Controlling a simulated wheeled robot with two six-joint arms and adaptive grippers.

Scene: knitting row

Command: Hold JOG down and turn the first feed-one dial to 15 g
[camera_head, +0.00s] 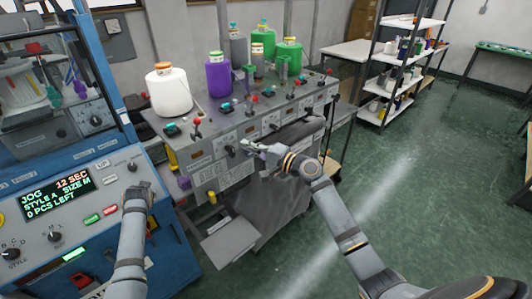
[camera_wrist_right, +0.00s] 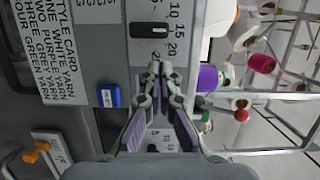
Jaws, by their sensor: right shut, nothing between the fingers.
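The blue control panel (camera_head: 90,205) at the left carries a lit display (camera_head: 55,195) reading JOG, 12 SEC, STYLE A, SIZE M, 0 PCS LEFT. My left gripper (camera_head: 136,192) is down at this panel's right part. Its fingertips and what lies under them are hidden. My right gripper (camera_head: 246,147) is shut and empty at the front of the grey machine; it also shows in the right wrist view (camera_wrist_right: 157,70). There, a black dial (camera_wrist_right: 150,31) on a scale marked 10, 15, 20 is just beyond the fingertips. A second scale (camera_wrist_right: 158,142) is partly hidden between the fingers.
A blue switch (camera_wrist_right: 108,95) and a printed style card (camera_wrist_right: 40,50) are beside the gripper. White (camera_head: 169,95), purple (camera_head: 218,76) and green (camera_head: 289,55) yarn cones stand on the machine. A shelf rack (camera_head: 400,65) stands behind. The green floor at right is clear.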

